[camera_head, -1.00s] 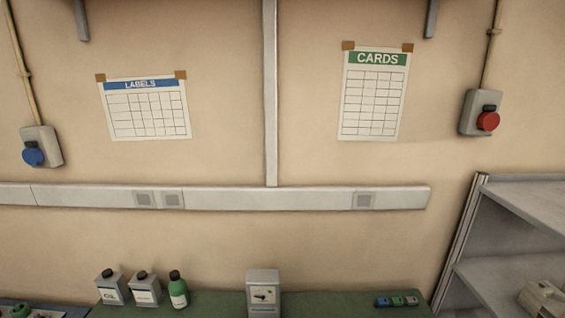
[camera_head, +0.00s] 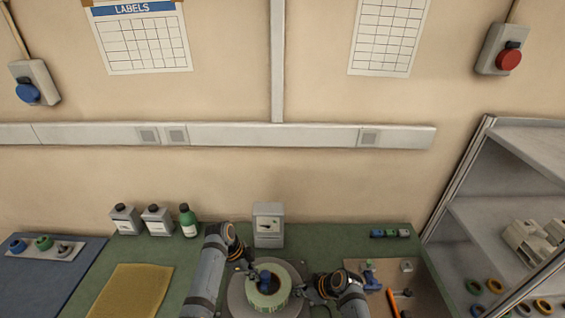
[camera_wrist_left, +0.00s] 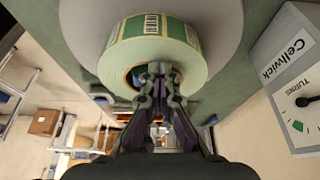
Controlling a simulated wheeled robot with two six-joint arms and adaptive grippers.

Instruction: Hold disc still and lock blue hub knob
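A round grey disc (camera_head: 237,300) lies on the green bench at the bottom of the head view. A green and white label roll (camera_head: 284,292) sits on it; the roll also shows large in the left wrist view (camera_wrist_left: 150,55). The blue hub knob (camera_head: 265,279) stands in the roll's centre. My left gripper (camera_head: 250,270) is over the roll, beside the knob. In the left wrist view its fingertips (camera_wrist_left: 160,72) are close together at the roll's core, and their grip on the knob is hidden. My right gripper (camera_head: 312,287) is low at the roll's right side; its fingertips are unclear.
A grey meter box (camera_head: 268,226) stands just behind the disc. Two white containers and a green bottle (camera_head: 188,222) are at the back left. A brown board with tools (camera_head: 403,280) lies right of my right arm. A yellow mat (camera_head: 134,290) is left. Shelves (camera_head: 500,210) stand right.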

